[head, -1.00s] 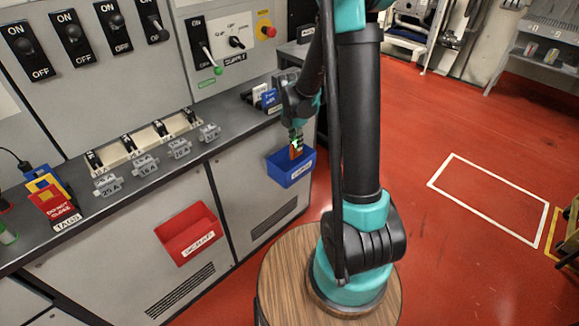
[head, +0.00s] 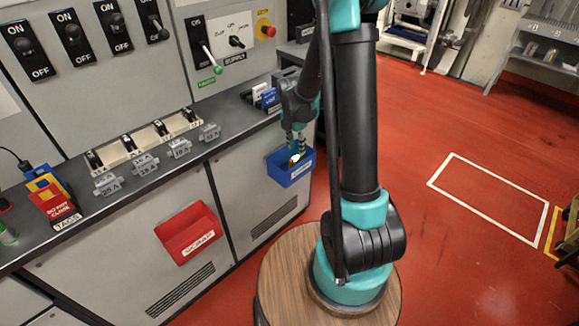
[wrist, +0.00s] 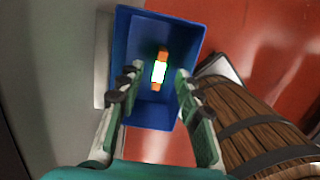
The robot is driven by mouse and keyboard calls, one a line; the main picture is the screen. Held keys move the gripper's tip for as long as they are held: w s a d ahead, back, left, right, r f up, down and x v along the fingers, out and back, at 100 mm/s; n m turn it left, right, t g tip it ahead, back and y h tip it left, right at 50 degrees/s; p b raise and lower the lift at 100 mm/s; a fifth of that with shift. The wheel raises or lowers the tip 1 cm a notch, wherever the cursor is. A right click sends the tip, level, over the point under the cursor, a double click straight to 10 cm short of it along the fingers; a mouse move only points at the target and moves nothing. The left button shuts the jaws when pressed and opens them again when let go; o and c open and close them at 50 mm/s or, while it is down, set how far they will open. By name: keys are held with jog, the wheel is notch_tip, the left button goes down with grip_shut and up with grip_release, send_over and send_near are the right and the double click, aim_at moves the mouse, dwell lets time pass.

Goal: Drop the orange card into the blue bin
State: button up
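The blue bin (head: 290,174) hangs on the front of the grey cabinet. In the wrist view the bin (wrist: 128,45) lies right below my gripper. The orange card (wrist: 156,86) shows inside the bin's outline, between my fingertips but apart from both, with a bright white-green patch over its middle. Whether it rests on the bin floor or is still falling I cannot tell. My gripper (wrist: 159,74) is open over the bin.
A red bin (head: 188,229) hangs on the cabinet to the left. The grey counter (head: 140,180) above carries tags and breakers. A wooden barrel (wrist: 255,125) is right of the blue bin in the wrist view. Red floor (head: 450,130) lies open to the right.

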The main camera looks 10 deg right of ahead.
jog(key=shift+r, duration=0.1)
notch_tip(320, 180, up, 12)
jog(key=a, duration=0.1)
jog(key=shift+s, duration=0.4)
jog(key=shift+a, duration=0.1)
jog(key=s+d+f+m+t, duration=0.1)
jog(key=s+d+f+m, duration=0.1)
jog(key=s+m, duration=0.8)
jog(key=s+d+f+m+t+y, duration=0.1)
jog(key=s+d+f+m+t, duration=0.1)
jog(key=s+m, duration=0.9)
jog(key=d+f+m, duration=0.1)
jog(key=m, duration=0.3)
jog(key=shift+d+f, duration=0.15)
jog(key=shift+f, duration=0.05)
